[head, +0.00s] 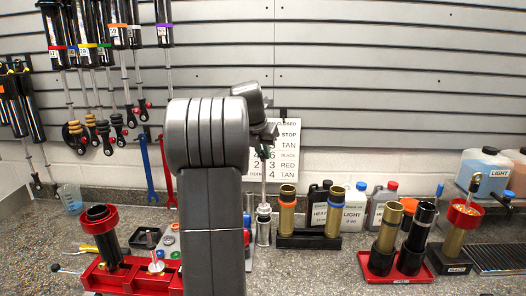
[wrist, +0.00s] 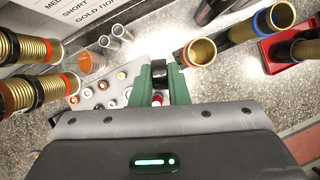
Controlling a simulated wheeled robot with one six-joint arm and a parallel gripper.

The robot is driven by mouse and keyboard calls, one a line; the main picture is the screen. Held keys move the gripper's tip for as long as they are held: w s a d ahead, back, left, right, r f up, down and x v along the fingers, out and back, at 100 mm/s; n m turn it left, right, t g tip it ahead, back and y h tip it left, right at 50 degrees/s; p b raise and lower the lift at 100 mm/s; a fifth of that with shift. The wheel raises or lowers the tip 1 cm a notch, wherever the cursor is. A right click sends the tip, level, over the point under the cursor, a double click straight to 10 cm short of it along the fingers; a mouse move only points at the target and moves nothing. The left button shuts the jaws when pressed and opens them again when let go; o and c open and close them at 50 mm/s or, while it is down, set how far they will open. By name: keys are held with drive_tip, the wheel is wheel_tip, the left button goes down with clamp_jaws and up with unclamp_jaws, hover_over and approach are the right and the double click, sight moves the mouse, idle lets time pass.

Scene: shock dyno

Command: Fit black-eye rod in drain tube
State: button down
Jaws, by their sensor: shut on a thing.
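My gripper (wrist: 160,82) is shut on the black-eye rod, with its black eye (wrist: 159,70) between the green fingertips. In the head view my gripper (head: 265,148) is partly hidden by my arm, and the rod's thin silver shaft (head: 264,183) hangs upright below it. A clear drain tube (head: 263,232) stands on the bench in line below the shaft. I cannot tell whether the rod's lower end is inside the tube or in front of it. Two clear tubes show in the wrist view, the nearer one (wrist: 105,43) left of the fingers.
Gold-bodied shocks (head: 287,213) stand in a black holder to the right. A red tray (head: 397,272) with more bodies stands farther right. A red fixture (head: 120,278) is at the left. A grey parts tray (wrist: 103,92) lies left of the fingers in the wrist view.

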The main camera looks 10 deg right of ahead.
sight(263, 177)
drive_tip(key=shift+f, duration=0.1)
drive_tip(key=shift+f+b, duration=1.95)
drive_tip(key=shift+f, duration=2.5)
drive_tip(key=c, duration=1.3)
unclamp_jaws()
drive_tip(key=shift+f, duration=0.15)
drive_tip(key=b+v, duration=0.1)
drive_tip(key=v, duration=1.3)
